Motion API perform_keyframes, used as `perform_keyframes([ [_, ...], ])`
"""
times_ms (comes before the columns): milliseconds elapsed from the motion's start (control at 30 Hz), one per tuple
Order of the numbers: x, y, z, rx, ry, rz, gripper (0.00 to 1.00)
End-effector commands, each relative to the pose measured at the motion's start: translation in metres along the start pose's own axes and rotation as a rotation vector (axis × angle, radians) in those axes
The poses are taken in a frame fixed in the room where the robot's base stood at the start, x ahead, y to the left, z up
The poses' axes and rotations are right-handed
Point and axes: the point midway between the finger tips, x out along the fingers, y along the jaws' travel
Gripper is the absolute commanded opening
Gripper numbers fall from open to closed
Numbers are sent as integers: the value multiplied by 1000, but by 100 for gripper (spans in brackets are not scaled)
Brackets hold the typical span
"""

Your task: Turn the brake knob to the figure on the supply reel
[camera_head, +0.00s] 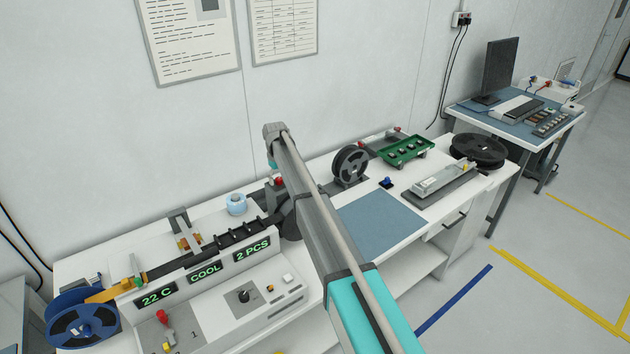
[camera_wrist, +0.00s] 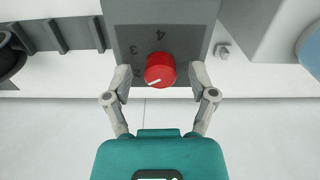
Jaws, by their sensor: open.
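The brake knob (camera_wrist: 160,69) is red and round with a white pointer line. It sits on a grey panel (camera_wrist: 190,30) in the wrist view. Its line points to the lower left. A 4 is above it and a 3 at its upper left; a figure at its left is partly hidden by a finger. My gripper (camera_wrist: 161,76) is open, one finger on each side of the knob, with gaps visible. A blue reel (camera_head: 65,304) with orange tape running from it stands at the lower left in the head view. I cannot read a figure on it.
The white machine (camera_head: 235,303) shows 22 C, COOL and 2 PCS. A black reel (camera_head: 341,168), a green tray (camera_head: 417,154) and a blue mat (camera_head: 378,222) are to the right of my arm. A roll of pale blue tape (camera_head: 236,205) lies behind the machine.

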Motion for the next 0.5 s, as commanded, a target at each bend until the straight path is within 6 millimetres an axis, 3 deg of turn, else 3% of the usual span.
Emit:
perform_keyframes([
  [500,0,0,0,263,0,0,73],
])
